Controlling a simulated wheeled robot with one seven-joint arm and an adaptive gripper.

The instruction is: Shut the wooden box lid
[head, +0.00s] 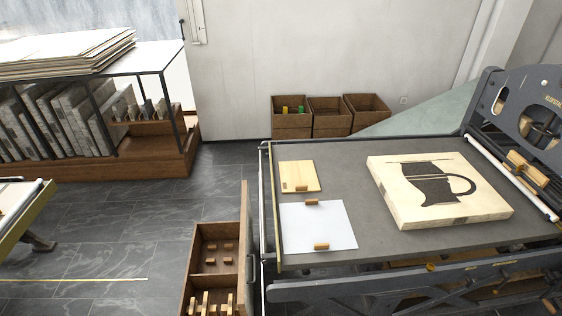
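A wooden box (194,247) stands at the lower middle of the head view, left of the press table. Its top is open, and small wooden pieces lie in its two visible compartments. A tall thin wooden panel (244,236), which looks like its lid, stands upright along the box's right side, close to the table edge. The lower part of the box is cut off by the picture's bottom edge. My gripper is not in view.
The press table (350,160) holds a thick slab with a jug print (436,190), a white sheet (330,226) and a small wooden board (299,176). Three wooden crates (330,132) stand by the wall.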

